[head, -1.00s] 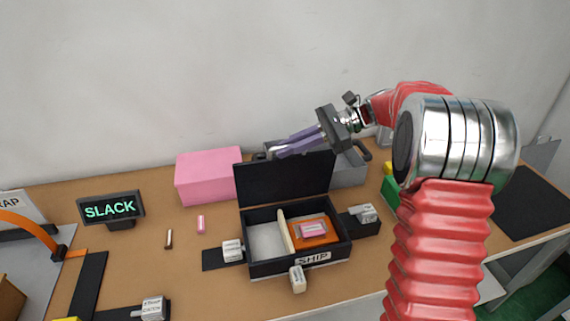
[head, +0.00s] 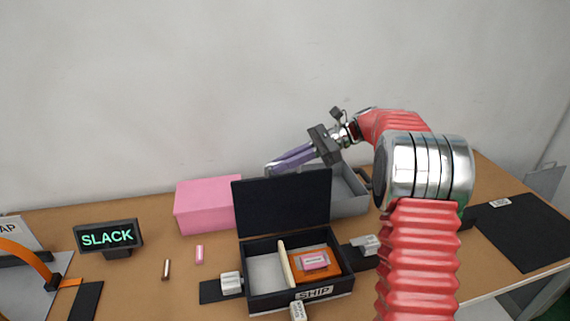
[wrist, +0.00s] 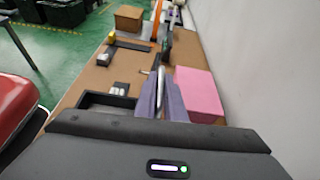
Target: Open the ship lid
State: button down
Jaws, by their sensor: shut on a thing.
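The ship box (head: 270,305), black with a SHIP label, stands on the table. Its black lid (head: 282,205) stands raised along the back edge, leaving the box open. Inside, a pale divider (head: 285,263) separates a light, empty left compartment from a right one with an orange piece and a pink item (head: 314,261). My gripper (head: 280,167) has purple fingers pointing left, just above and behind the lid's top edge. In the wrist view the fingers (wrist: 162,100) are shut on a slim silvery thing (wrist: 160,82); whether it belongs to the lid I cannot tell.
A pink block (head: 207,205) stands left of the lid, and a grey container (head: 350,195) is behind right. A SLACK sign (head: 108,236) and two small cylinders (head: 199,254) are at left. White-tagged latch blocks (head: 230,282) sit around the box.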

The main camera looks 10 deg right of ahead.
jog(key=c, duration=2.1)
grip_release()
jog(key=shift+a+f, duration=0.1)
jog(key=shift+a, duration=0.15)
jog(key=shift+d, duration=0.1)
jog(key=v, duration=1.3)
jog(key=shift+w+d, duration=0.1)
jog(key=shift+d, duration=0.25)
